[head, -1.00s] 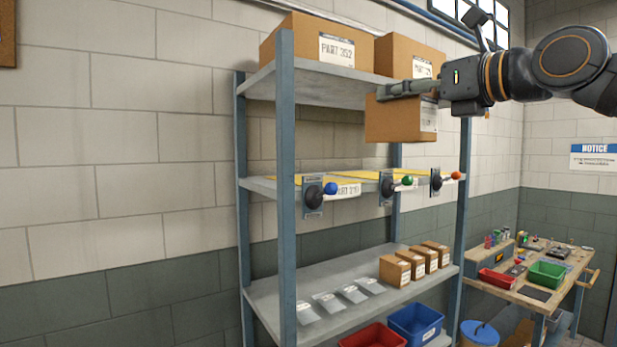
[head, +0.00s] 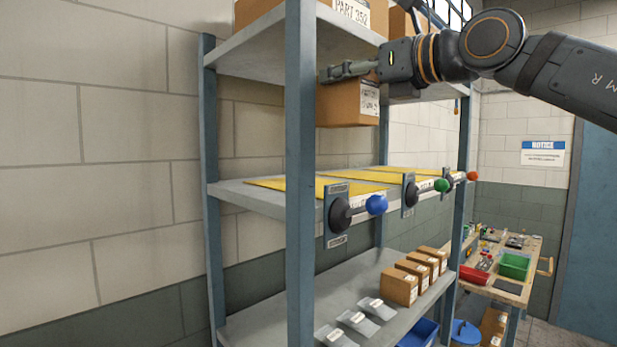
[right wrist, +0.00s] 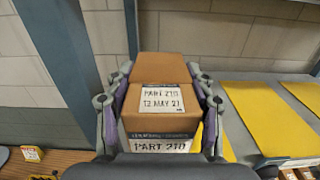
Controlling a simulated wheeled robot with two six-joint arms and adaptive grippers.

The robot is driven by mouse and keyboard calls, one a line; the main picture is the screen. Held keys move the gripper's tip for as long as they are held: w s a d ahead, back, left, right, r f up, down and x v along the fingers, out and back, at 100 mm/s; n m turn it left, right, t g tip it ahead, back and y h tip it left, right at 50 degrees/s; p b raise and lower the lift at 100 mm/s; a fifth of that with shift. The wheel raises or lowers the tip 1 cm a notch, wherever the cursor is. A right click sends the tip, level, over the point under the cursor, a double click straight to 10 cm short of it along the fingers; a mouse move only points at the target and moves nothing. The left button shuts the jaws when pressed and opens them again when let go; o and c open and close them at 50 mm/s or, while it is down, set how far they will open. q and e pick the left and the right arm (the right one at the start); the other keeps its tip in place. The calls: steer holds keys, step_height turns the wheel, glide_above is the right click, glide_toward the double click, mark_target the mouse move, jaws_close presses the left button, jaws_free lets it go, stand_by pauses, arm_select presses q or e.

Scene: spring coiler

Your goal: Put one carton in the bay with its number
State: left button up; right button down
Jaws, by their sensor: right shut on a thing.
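My right gripper (head: 345,71) is shut on a brown carton (head: 345,108) and holds it in the air above the middle shelf (head: 262,203). In the head view the leftmost yellow mat (head: 290,185) lies behind the blue-knobbed lever (head: 350,209). My left gripper is not in view.
A blue-grey post (head: 300,200) stands just left of the carton. Levers with green (head: 441,185) and red (head: 473,176) knobs stick out farther along. The top shelf (head: 255,52) bears cartons, one labelled PART 352.

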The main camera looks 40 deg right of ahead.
steer(key=shift+w+d+f+p, duration=0.2)
steer(key=shift+d+p, duration=0.1)
steer(key=shift+d, duration=0.25)
steer(key=shift+w+d+f+p, duration=0.1)
steer(key=shift+d+f+p, duration=0.15)
steer(key=shift+d, duration=0.25)
steer(key=w+d+f, duration=0.1)
steer(key=w+f, duration=0.2)
steer(key=w+d+f, duration=0.2)
steer(key=w+f, duration=0.2)
steer(key=w+d+f+p, duration=0.1)
steer(key=w+f, duration=0.2)
steer(key=f, duration=0.1)
steer(key=shift+w+d+f, duration=0.2)
steer(key=shift+w, duration=0.1)
steer(key=shift+d+f, duration=0.1)
steer(key=shift+f, duration=0.05)
steer(key=shift+s, duration=0.15)
steer(key=shift+s+a, duration=0.1)
steer(key=shift+a, duration=0.2)
steer(key=c, duration=0.9)
jaws_free()
steer(key=o, duration=0.4)
steer(key=shift+f, duration=0.1)
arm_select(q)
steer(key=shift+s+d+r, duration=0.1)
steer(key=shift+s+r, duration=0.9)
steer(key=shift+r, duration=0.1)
